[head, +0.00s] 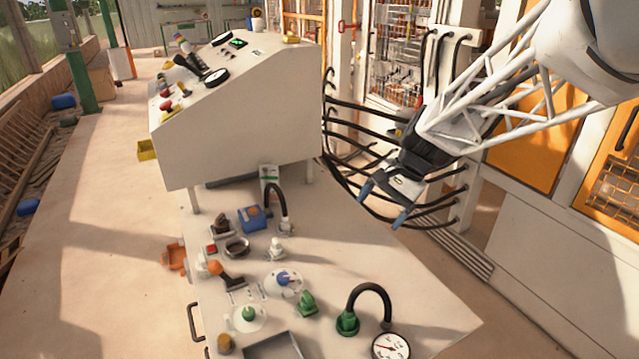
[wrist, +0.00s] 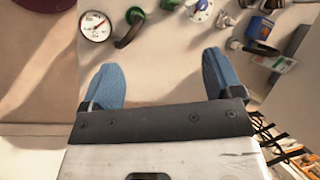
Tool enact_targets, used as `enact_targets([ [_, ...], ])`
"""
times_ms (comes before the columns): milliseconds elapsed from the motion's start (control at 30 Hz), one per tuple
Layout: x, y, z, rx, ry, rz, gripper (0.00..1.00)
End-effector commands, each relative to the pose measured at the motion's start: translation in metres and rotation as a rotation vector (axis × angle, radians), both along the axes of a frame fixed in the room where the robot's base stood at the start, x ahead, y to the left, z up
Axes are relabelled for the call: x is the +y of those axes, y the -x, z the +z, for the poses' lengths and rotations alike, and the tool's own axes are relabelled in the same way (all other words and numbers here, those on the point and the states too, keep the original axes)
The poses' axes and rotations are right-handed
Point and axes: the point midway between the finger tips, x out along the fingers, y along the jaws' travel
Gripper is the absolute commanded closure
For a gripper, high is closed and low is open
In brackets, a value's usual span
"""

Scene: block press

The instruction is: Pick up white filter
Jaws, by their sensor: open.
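A small white fitting (head: 277,247), which looks like the white filter, stands on the bench panel (head: 410,265) beside the base of a black curved hose. I cannot be sure that it is the filter. A small white piece at the top of the wrist view (wrist: 226,20) may be the same thing. My gripper (head: 384,204) is open and empty, with blue fingertips apart, above the right side of the panel. In the wrist view, my gripper (wrist: 160,62) has nothing between its fingers. The fitting lies to the left of the gripper in the head view.
A sloped control console (head: 240,115) rises behind the panel. A green-based black hose (head: 371,291), a pressure gauge (head: 390,346), a blue box (head: 251,217), a white-green carton (head: 269,177) and several knobs stand around. Black hoses (head: 345,165) hang behind my gripper.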

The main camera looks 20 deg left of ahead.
Motion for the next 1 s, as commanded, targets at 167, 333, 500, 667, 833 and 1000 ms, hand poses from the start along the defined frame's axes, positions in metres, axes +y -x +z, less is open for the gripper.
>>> enact_targets([
  [167,0.042,-0.024,-0.018,0.073,-0.033,-0.021,0.14],
  [333,0.082,-0.044,-0.036,0.145,-0.062,-0.043,0.14],
  [500,0.123,-0.061,-0.056,0.217,-0.088,-0.066,0.14],
  [667,0.162,-0.075,-0.078,0.286,-0.109,-0.086,0.14],
  [833,0.205,-0.087,-0.103,0.36,-0.128,-0.108,0.14],
  [1000,0.248,-0.096,-0.131,0.435,-0.144,-0.13,0.14],
])
